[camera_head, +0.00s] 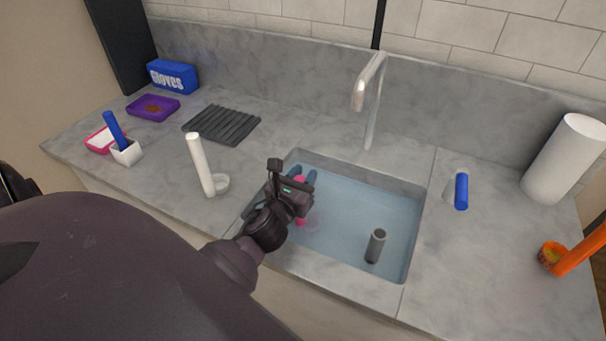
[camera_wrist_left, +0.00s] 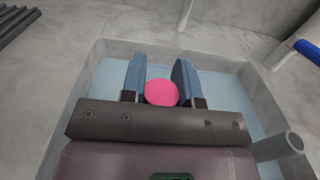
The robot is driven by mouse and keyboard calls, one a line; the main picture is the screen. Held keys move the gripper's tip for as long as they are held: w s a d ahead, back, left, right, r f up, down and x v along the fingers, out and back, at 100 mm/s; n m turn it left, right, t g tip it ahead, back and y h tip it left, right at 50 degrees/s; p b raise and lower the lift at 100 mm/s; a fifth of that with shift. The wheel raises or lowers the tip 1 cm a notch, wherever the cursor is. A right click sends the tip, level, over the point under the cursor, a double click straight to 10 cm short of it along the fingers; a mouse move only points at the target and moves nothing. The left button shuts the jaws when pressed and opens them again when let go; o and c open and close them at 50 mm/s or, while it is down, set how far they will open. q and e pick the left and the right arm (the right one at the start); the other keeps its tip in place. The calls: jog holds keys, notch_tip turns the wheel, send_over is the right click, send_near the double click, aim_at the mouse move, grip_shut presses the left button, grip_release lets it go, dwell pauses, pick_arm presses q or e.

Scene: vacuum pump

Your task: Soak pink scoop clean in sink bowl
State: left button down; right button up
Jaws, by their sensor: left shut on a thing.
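The sink bowl (camera_head: 413,240) is set in the grey counter and holds light blue water. My left gripper (camera_head: 302,178) is over the left part of the bowl, its blue fingers shut on the pink scoop (camera_head: 300,221). In the left wrist view the scoop shows as a round pink end (camera_wrist_left: 161,93) between the two fingers (camera_wrist_left: 160,78). Some pink shows below the gripper at the water, where the scoop's lower part seems to be in it. The gripper hides most of the scoop. My right gripper is not in view.
A grey standpipe (camera_head: 375,246) rises in the bowl, right of my gripper. The faucet (camera_head: 370,95) arches behind. A white scoop (camera_head: 201,165) stands left of the sink. A blue-handled item (camera_head: 461,191), paper roll (camera_head: 563,160) and orange scoop (camera_head: 580,255) are on the right.

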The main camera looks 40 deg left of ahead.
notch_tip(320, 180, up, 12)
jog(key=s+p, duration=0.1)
jog(key=p, duration=1.2)
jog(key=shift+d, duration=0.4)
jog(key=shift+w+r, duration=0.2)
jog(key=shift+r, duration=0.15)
dwell(0.5)
